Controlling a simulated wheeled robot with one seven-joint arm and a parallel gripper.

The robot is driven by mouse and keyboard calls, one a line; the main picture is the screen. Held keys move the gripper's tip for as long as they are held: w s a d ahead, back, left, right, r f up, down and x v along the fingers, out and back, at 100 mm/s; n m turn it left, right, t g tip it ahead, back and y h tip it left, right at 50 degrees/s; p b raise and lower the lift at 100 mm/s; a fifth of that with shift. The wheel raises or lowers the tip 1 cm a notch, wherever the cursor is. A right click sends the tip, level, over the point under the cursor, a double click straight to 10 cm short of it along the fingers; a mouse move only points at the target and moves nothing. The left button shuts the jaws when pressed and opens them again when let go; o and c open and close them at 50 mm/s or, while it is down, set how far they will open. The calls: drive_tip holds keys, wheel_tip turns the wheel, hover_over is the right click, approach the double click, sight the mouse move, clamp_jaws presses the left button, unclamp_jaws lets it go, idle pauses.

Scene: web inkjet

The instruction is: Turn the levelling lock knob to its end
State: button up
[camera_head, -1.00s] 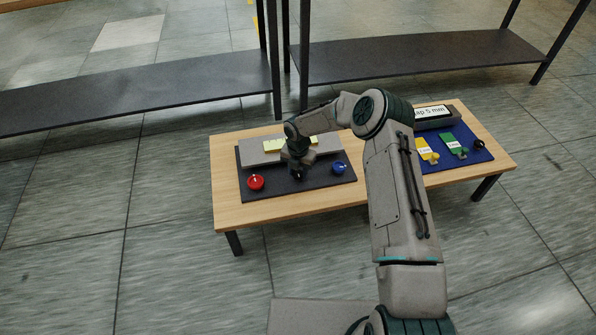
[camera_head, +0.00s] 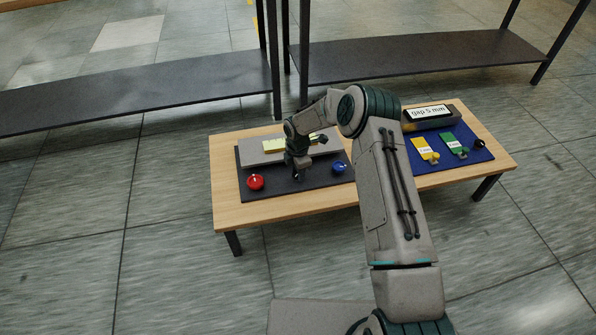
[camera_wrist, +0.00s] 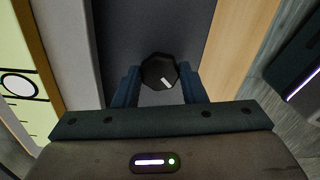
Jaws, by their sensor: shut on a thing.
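A black faceted knob (camera_wrist: 157,68) with a white mark on its lower-right part, as the wrist view shows it, sits on a dark base plate (camera_head: 265,190). My gripper (camera_wrist: 160,82) is shut on it, one blue-grey finger on each side. In the head view my gripper (camera_head: 297,172) points down at the plate between a red knob (camera_head: 255,182) and a blue knob (camera_head: 338,168), and it mostly hides the black knob. No label on the black knob is readable.
A grey bar with a yellow-green strip (camera_head: 275,146) lies behind the knobs. On the table's right, a blue mat (camera_head: 470,143) holds a yellow tag (camera_head: 424,149), a green tag (camera_head: 453,146) and a black ball-like item (camera_head: 479,145). A display (camera_head: 428,114) reads "gap 5 mm".

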drive_tip(key=m, duration=0.3)
drive_tip(key=shift+a+m, duration=0.1)
drive_tip(key=shift+m, duration=0.3)
drive_tip(key=m, duration=0.7)
drive_tip(key=shift+b, duration=0.35)
drive_tip(key=m, duration=0.3)
drive_tip(key=shift+m, duration=0.4)
drive_tip(key=m, duration=1.2)
drive_tip(key=shift+m, duration=0.3)
drive_tip(key=o, duration=1)
